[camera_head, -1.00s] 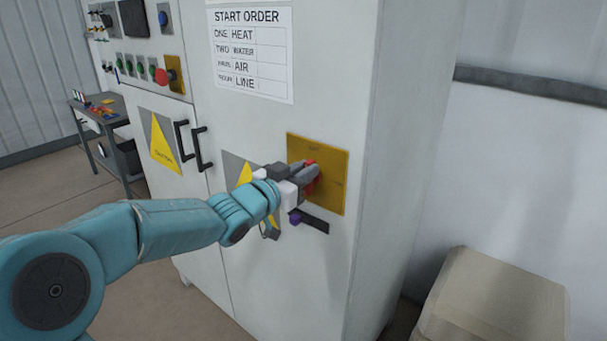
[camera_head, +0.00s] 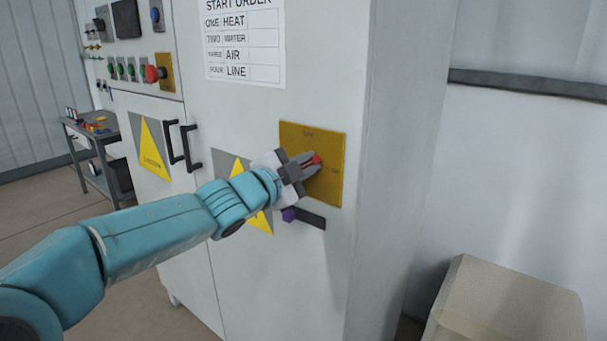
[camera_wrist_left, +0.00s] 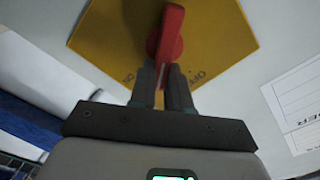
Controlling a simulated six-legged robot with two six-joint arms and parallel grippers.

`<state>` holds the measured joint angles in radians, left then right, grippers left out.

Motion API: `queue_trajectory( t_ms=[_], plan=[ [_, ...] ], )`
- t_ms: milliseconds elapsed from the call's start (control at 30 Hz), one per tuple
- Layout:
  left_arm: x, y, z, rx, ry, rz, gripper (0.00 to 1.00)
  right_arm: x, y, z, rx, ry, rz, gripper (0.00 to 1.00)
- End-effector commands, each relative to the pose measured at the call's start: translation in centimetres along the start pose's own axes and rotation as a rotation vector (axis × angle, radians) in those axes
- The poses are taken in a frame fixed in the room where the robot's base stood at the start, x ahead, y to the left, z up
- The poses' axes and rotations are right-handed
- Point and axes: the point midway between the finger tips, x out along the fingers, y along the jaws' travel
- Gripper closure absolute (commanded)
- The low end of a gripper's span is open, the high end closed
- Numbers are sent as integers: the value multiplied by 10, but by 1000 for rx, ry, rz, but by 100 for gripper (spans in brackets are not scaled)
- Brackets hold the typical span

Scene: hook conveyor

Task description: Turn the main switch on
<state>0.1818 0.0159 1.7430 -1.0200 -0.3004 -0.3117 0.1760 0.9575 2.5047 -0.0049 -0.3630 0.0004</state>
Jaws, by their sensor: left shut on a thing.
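The main switch is a red rotary handle (camera_head: 317,159) on a yellow plate (camera_head: 328,188) on the cabinet front. In the left wrist view the red handle (camera_wrist_left: 170,32) stands out from the yellow plate (camera_wrist_left: 220,35), which has small ON and OFF lettering. My left gripper (camera_head: 309,162) is shut on the red handle, with one finger on each side of it in the wrist view (camera_wrist_left: 163,80). The fingers hide part of the handle in the head view. My right gripper is not in view.
A purple-knobbed dark lever (camera_head: 305,217) sits just below the plate. Black door handles (camera_head: 180,146) and a START ORDER sheet (camera_head: 245,45) are on the cabinet. A cardboard box (camera_head: 500,300) stands at lower right. A small table (camera_head: 90,133) stands at far left.

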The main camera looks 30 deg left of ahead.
Motion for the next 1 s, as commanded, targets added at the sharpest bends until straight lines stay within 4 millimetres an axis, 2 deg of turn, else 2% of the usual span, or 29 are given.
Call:
queue_trajectory(
  t_ms=[100, 500, 700, 1000],
  plan=[
    [0, 6, 2, 109, 2, -1, 100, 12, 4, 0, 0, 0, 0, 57],
    [0, 13, 4, 441, 1, 1, 100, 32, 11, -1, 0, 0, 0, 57],
    [0, 15, 4, 549, 0, 1, 100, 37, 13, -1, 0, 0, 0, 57],
    [0, 15, 5, 623, 1, 1, 100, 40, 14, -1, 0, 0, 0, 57]
  ],
)
